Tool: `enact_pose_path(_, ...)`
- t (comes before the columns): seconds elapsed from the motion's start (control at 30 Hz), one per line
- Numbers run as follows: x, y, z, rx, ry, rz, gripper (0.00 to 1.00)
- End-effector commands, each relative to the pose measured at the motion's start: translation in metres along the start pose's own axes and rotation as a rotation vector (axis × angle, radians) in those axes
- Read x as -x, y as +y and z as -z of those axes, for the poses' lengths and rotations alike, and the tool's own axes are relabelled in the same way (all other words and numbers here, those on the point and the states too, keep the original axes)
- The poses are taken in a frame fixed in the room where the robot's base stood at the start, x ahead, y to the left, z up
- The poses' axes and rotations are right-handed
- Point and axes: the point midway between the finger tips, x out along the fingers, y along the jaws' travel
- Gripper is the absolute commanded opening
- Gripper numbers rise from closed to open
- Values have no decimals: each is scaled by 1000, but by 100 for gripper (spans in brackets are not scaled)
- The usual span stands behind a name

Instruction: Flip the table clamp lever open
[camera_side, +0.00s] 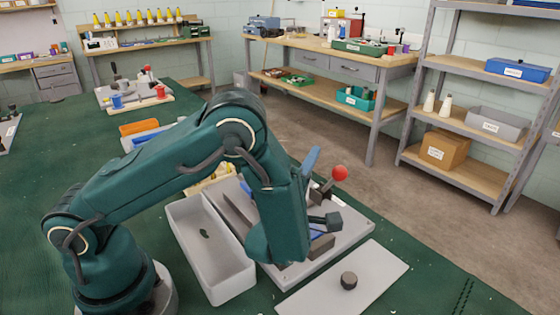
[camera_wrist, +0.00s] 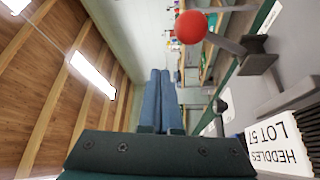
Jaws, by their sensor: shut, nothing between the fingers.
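The table clamp lever shows in the side view as a short arm with a red ball knob (camera_side: 340,173), rising from a dark clamp body on the grey base board (camera_side: 350,226). In the wrist view the red knob (camera_wrist: 191,27) is at the top, on a grey rod (camera_wrist: 226,44) leading to a dark block (camera_wrist: 258,58). My gripper (camera_side: 312,155) points upward, its blue fingers just left of the knob in the side view. The wrist view shows the fingers (camera_wrist: 164,75) together and empty, apart from the knob in the picture. My arm hides part of the clamp area.
A long grey tray (camera_side: 212,262) lies left of the base board. A light grey plate (camera_side: 320,297) with a dark round knob (camera_side: 349,280) lies in front. A white label reading HEDDLES (camera_wrist: 279,146) shows in the wrist view.

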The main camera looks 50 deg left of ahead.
Motion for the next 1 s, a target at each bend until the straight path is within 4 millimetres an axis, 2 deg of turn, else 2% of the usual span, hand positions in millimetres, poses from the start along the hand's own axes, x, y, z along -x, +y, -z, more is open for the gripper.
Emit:
enact_pose_path(0.3, 55, -14, 1, -5, -8, -1, 0)
enact_pose_path(0.53, 80, -20, 3, -4, -5, -1, 0)
enact_pose_path(0.67, 83, -22, 7, 0, 10, 0, 0)
enact_pose_path(0.8, 69, -4, 22, 84, 89, -5, 0)
enact_pose_path(0.87, 61, 8, 36, 141, 154, -9, 0)
enact_pose_path(1.0, 51, 30, 88, 315, 377, 9, 0)
